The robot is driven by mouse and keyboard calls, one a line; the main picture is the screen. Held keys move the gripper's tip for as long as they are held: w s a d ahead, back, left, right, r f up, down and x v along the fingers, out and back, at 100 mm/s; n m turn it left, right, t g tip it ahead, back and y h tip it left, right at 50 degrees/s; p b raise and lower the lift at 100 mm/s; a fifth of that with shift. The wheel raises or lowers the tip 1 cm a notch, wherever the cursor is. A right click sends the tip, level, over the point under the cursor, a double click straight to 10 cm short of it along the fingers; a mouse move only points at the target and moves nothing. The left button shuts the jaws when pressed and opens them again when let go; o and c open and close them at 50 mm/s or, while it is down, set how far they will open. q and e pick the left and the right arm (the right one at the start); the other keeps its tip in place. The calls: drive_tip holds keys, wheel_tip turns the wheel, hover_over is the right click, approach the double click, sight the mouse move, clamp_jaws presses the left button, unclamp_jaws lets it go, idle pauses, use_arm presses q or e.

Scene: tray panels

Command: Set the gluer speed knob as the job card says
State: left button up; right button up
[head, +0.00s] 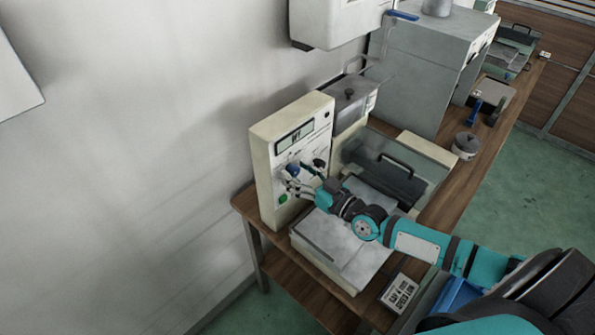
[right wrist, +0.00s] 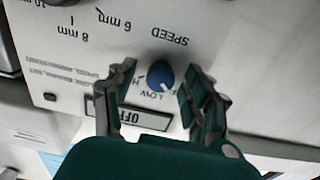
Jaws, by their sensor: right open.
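The gluer's cream control panel (head: 262,165) stands upright against the wall. Its blue speed knob (right wrist: 160,75) shows upside down in the right wrist view. The knob's white mark points to the picture's lower right, beside a partly hidden letter; LOW is printed just below the knob and an H at its left. A plate (right wrist: 143,119) near it reads OFF. My right gripper (right wrist: 160,88) is open, with one finger on each side of the knob and visible gaps. My left gripper is out of view.
A display (head: 295,135), a black knob (head: 319,163) and a green button (head: 283,198) share the panel. A grey tray-like machine (head: 330,240) lies below my right arm.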

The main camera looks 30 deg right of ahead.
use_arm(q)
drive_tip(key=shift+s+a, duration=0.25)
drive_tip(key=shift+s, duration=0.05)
use_arm(e)
drive_tip(key=shift+w+a, duration=0.15)
drive_tip(key=shift+w, duration=0.05)
clamp_jaws()
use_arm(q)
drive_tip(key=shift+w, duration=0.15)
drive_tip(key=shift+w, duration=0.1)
use_arm(e)
drive_tip(key=shift+m, duration=0.4)
drive_tip(key=m+b, duration=0.1)
drive_tip(key=m, duration=0.2)
drive_tip(key=shift+m, duration=0.4)
use_arm(q)
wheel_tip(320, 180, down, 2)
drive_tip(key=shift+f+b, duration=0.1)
drive_tip(key=shift+b, duration=0.45)
use_arm(e)
drive_tip(key=m, duration=0.5)
